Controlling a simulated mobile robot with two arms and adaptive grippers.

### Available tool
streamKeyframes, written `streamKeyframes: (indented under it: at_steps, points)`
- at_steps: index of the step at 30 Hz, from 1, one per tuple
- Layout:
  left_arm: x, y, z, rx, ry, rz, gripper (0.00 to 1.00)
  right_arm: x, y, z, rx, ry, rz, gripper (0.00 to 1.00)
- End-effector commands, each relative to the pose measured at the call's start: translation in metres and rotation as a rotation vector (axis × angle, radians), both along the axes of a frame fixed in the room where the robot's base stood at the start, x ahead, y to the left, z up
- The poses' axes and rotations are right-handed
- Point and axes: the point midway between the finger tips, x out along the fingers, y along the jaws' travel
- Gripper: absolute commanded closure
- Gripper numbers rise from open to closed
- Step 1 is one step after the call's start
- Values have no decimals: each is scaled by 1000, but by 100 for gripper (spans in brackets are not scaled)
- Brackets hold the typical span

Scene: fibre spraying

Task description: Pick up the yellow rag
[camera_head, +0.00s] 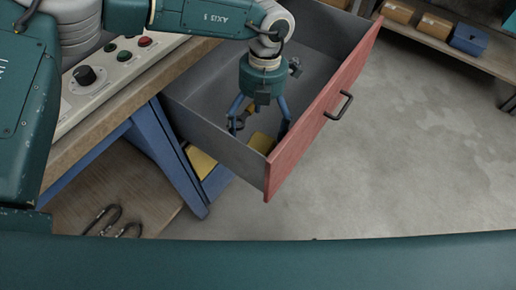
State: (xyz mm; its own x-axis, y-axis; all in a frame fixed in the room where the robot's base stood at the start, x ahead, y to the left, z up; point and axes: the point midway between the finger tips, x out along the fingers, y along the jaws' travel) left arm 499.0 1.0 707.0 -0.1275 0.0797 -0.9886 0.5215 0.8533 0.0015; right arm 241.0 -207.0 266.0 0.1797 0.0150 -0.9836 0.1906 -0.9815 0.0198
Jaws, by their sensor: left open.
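A yellow rag (261,142) lies in the near end of an open drawer (205,125) with a red front (318,118) and a black handle. My left gripper (261,126) points down into the drawer, above or right at the rag. My right gripper is not in view.
A bench with a control panel (110,68) with buttons and a knob stands at the left. A yellow item (202,163) shows below the drawer, beside the blue frame. A shelf with boxes (434,26) and a blue bin (469,39) is at the upper right. The floor at right is clear.

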Motion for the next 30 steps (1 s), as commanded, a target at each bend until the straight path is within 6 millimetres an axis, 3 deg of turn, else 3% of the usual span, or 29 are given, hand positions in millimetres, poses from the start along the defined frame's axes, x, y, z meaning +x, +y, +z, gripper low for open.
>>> streamKeyframes:
  at_steps: [15, 24, 30]
  points:
    - [-13, 8, -57, -1, 1, 0, 7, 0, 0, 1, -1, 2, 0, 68]
    - [-13, 8, -61, -2, -1, 0, 7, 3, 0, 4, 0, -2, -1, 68]
    - [-13, 8, -61, -2, -1, 0, 47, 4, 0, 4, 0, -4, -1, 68]
